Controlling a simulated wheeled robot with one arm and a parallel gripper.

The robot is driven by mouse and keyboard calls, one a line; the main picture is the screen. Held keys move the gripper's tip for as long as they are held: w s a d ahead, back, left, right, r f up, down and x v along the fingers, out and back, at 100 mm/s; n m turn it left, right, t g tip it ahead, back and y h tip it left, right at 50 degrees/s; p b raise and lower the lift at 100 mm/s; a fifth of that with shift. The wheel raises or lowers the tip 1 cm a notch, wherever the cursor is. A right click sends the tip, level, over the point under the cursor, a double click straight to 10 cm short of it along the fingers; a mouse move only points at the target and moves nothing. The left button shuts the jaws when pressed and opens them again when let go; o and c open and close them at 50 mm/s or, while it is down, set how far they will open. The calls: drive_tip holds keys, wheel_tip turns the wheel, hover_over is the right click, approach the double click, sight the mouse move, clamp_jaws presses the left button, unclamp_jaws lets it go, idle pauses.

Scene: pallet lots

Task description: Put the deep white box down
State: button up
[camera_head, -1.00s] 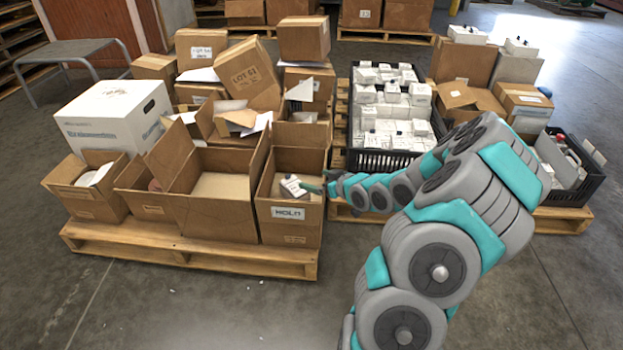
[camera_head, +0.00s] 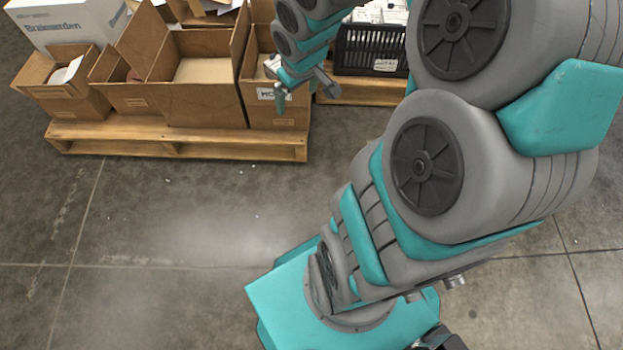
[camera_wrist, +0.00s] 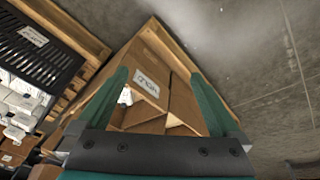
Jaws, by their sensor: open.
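A small white box (camera_head: 272,65) sits inside the open brown carton (camera_head: 270,112) with a white label, at the right front of the left pallet. It shows only in part; in the wrist view a white bit of it (camera_wrist: 125,96) shows at the carton's opening, partly hidden by a finger. My gripper (camera_head: 304,92) is open and empty, in front of the carton and to its right in the picture. In the wrist view the teal fingers of my gripper (camera_wrist: 158,78) stand wide apart with the carton beyond them.
More open cartons (camera_head: 195,95) stand left on the same wooden pallet (camera_head: 180,137). A large white carton (camera_head: 70,22) is at the far left. A black crate (camera_head: 370,52) stands on another pallet to the right. The concrete floor in front is clear.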

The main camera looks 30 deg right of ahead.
drive_tip(key=s+a+r+g, duration=0.1)
drive_tip(key=s+a+r, duration=0.1)
drive_tip(key=s, duration=0.5)
drive_tip(key=s+a+r+m+g, duration=0.1)
drive_tip(key=s+a+r+g, duration=0.1)
drive_tip(key=s+a, duration=0.3)
drive_tip(key=s+a+r+g, duration=0.2)
drive_tip(key=s+a, duration=0.1)
drive_tip(key=s, duration=0.8)
drive_tip(key=shift+s+a+r+m+y, duration=0.2)
drive_tip(key=shift+a+r+m+y, duration=0.1)
drive_tip(key=shift+r+m, duration=0.1)
wheel_tip(320, 180, up, 4)
drive_tip(key=p, duration=0.3)
drive_tip(key=shift+f+p, duration=0.15)
drive_tip(key=shift+p, duration=0.25)
